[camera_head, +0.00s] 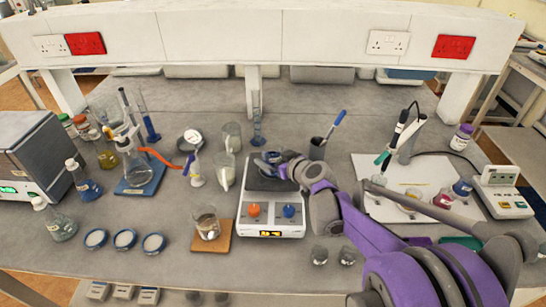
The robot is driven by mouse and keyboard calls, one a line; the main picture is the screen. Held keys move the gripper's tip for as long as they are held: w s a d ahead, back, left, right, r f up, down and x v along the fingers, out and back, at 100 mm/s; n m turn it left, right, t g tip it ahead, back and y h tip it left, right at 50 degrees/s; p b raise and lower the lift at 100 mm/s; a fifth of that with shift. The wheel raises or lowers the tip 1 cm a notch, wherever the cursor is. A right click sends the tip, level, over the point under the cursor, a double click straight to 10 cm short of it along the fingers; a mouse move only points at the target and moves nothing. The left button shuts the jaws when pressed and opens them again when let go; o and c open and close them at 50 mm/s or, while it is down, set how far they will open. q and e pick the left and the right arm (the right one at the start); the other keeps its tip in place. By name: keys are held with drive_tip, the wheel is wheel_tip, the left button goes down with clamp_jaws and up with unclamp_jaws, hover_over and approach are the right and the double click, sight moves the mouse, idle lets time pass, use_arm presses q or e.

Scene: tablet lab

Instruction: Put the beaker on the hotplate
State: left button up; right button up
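A small glass beaker (207,224) with some contents stands on a brown wooden board, left of the hotplate. The white hotplate (271,228) has a dark top plate, an orange knob, a blue knob and a lit display. My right arm comes in from the lower right, and its gripper (271,158) is over the back of the hotplate's top. The fingers are small and partly hidden by the wrist, so I cannot tell whether they are open or shut, or hold anything. My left gripper is not in view.
More glassware, including a beaker (225,171) with pale contents, stands behind the wooden board (220,244). A dark pen cup (317,148) stands right of the gripper. A white tray (366,166) with probes and flasks is at right. Two small jars (319,255) (348,256) sit near the front.

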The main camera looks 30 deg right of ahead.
drive_tip(key=shift+r, duration=0.25)
drive_tip(key=a+v, duration=0.1)
drive_tip(key=v, duration=1.1)
drive_tip(key=s+a+f+g, duration=0.1)
drive_tip(key=a, duration=0.2)
drive_tip(key=s+a+f+g+y, duration=0.1)
drive_tip(key=s+a+f, duration=0.1)
drive_tip(key=a, duration=0.1)
drive_tip(key=s+a+f+g+p, duration=0.1)
drive_tip(key=a+f, duration=0.1)
drive_tip(key=a, duration=0.2)
drive_tip(key=shift+s+f+n+g+y, duration=0.25)
drive_tip(key=shift+n+g+y, duration=0.05)
drive_tip(key=shift+g, duration=0.1)
drive_tip(key=s+a+f+g, duration=0.1)
drive_tip(key=s+f, duration=0.1)
drive_tip(key=s, duration=0.1)
drive_tip(key=s+a+f+m+g+h, duration=0.1)
drive_tip(key=s+a+f, duration=0.1)
drive_tip(key=s, duration=0.2)
drive_tip(key=s+a+f+g+h, duration=0.1)
drive_tip(key=s+f+g, duration=0.1)
drive_tip(key=s, duration=0.2)
drive_tip(key=shift+s+a+f, duration=0.1)
drive_tip(key=shift+a+f, duration=0.15)
drive_tip(key=shift+a, duration=0.1)
